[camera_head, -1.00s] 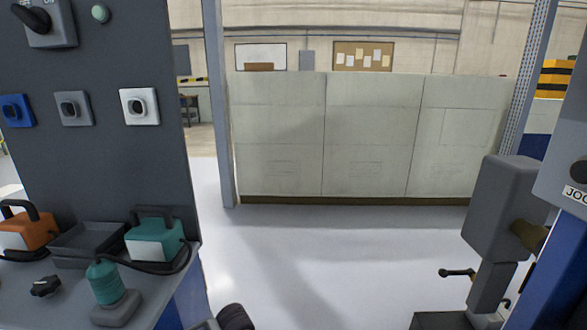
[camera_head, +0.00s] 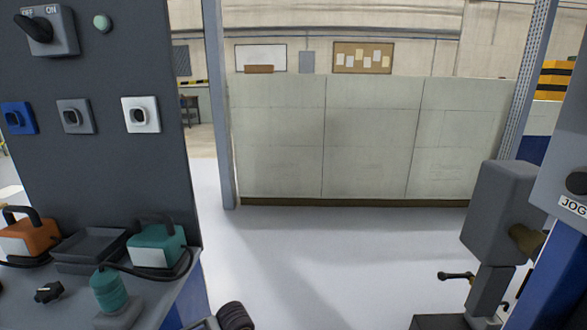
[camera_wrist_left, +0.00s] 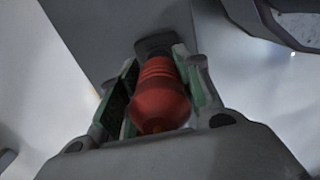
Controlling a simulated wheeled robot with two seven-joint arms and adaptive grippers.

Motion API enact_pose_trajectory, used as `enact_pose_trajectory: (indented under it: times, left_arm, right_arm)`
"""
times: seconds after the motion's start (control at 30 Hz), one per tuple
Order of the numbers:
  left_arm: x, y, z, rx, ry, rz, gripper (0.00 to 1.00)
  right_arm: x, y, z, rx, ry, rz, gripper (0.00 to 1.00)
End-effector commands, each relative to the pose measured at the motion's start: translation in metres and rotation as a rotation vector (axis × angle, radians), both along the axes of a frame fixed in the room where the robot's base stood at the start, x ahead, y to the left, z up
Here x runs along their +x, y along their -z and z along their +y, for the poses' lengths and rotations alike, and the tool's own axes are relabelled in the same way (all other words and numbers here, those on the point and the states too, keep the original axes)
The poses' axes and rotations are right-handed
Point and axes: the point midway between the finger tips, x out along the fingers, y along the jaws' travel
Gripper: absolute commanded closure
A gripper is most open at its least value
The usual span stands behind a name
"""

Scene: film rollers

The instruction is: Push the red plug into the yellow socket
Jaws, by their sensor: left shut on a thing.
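In the left wrist view, a red ribbed plug (camera_wrist_left: 160,95) sits between the fingers of my left gripper (camera_wrist_left: 160,62), which is shut on it. The plug's rounded red end faces the camera, and its far end points away toward a dark block and a grey surface. Whether the far end touches anything cannot be told. No yellow socket shows in either view. In the head view, the panel holds a blue socket (camera_head: 18,118), a grey socket (camera_head: 75,116) and a white socket (camera_head: 141,115).
A teal plug (camera_head: 109,291) stands on the bench at lower left. Behind it are an orange box (camera_head: 27,240), a dark tray (camera_head: 88,250) and a teal box (camera_head: 158,248) with a cable. A grey machine (camera_head: 503,215) stands at right. Open floor lies between.

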Motion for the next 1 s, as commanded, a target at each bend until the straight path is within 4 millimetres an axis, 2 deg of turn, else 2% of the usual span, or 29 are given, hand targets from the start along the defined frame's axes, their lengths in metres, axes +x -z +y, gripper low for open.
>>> enact_pose_trajectory:
  times: [1.0]
  left_arm:
    - [0.0, -0.023, 0.0, 0.0, 0.001, 0.0, 1.0]
  right_arm:
    - [0.0, -0.017, 0.0, 0.0, 0.0, 0.0, 0.39]
